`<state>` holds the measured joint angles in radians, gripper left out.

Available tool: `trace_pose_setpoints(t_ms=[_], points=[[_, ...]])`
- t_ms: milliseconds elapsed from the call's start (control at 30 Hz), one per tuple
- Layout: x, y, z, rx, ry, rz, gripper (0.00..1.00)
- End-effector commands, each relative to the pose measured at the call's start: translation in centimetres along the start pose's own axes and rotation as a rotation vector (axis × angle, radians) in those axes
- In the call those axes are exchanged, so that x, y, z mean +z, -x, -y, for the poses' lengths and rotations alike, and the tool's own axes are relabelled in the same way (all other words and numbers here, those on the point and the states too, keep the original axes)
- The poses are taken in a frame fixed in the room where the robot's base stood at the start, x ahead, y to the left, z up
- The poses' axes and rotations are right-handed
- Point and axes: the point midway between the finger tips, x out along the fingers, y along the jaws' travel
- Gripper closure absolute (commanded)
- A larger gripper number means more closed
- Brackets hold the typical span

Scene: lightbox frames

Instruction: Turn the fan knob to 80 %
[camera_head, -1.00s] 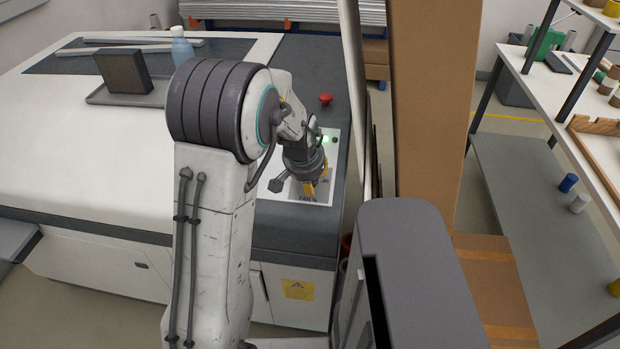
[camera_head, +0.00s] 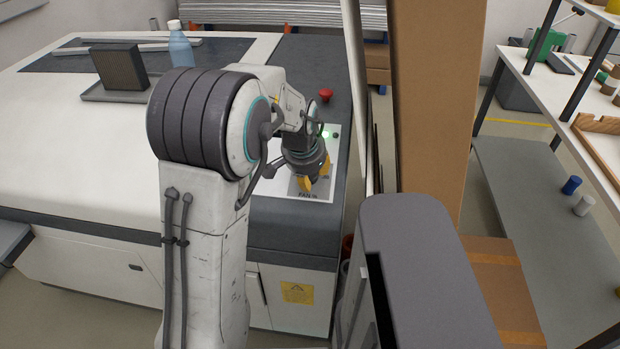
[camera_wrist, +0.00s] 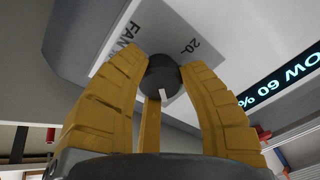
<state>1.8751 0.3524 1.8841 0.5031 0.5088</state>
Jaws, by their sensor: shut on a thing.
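The fan knob (camera_wrist: 162,74) is a short dark cylinder with a pale pointer mark on its side, seen in the wrist view. It sits on a grey panel plate (camera_wrist: 150,35) lettered "FAN" and "20". My gripper (camera_wrist: 163,85) has its yellow fingers closed around the knob. A dark display (camera_wrist: 285,80) beside the plate reads "NOW 60 %", upside down in this view. In the head view my gripper (camera_head: 312,184) points down onto the control panel (camera_head: 327,187) and hides the knob; "FAN %" shows below it.
A red button (camera_head: 325,95) and a green light (camera_head: 326,134) lie behind the gripper on the machine top. A tall brown cardboard piece (camera_head: 428,100) stands right of the machine.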

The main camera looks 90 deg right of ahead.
Motion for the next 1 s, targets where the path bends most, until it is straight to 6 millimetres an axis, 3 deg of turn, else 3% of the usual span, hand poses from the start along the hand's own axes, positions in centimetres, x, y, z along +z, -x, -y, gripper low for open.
trace_pose_setpoints(t_ms=[233, 267, 500, 833, 1000], points=[[0.4, -0.2, -0.2, 0.007, 0.001, 0.013, 0.96], [0.4, -0.2, -0.2, 0.007, 0.001, 0.013, 0.60], [0.2, -0.1, -0.1, 0.004, 0.002, 0.008, 0.39], [0.1, 0.2, -0.1, 0.002, 0.002, 0.004, 0.37], [0.0, 1.8, 0.0, 0.001, 0.002, 0.001, 0.37]])
